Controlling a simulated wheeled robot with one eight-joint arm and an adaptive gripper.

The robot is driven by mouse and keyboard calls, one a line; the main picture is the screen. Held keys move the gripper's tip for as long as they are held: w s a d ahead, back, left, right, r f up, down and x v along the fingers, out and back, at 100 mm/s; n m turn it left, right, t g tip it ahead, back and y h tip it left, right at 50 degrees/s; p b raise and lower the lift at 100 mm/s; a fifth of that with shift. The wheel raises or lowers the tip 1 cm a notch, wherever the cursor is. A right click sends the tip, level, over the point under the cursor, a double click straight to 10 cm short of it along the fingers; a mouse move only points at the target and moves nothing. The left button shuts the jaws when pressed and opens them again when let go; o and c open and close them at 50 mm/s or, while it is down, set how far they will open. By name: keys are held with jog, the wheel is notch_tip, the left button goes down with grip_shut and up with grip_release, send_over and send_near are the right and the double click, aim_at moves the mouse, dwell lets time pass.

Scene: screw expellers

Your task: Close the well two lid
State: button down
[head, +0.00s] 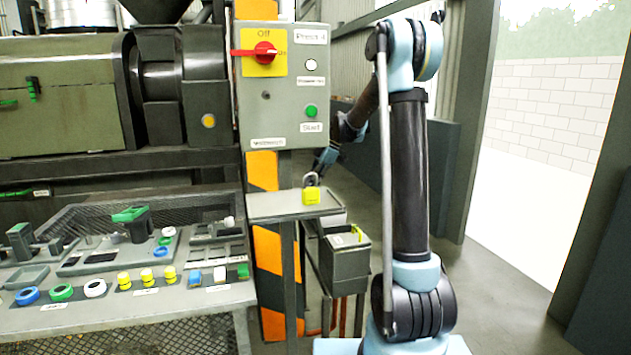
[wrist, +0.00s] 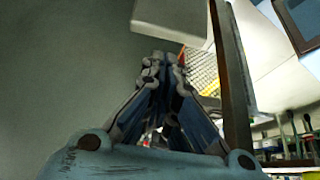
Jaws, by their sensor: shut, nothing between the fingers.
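I cannot tell for sure which part is the well two lid; no readable label names it. A grey box (head: 345,262) with a yellow item on its top stands below the small shelf. On the left bench, a green-topped black piece (head: 130,218) stands up among shallow recesses. My gripper (head: 325,162) is beside the lower right edge of the control box, above and behind the shelf. In the wrist view its fingers (wrist: 162,62) are shut with nothing between them.
The bench (head: 150,305) holds coloured rings and buttons. A dark post (wrist: 232,85) is close to my fingers' right. Open floor lies right of my arm.

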jog(key=shift+x, duration=2.8)
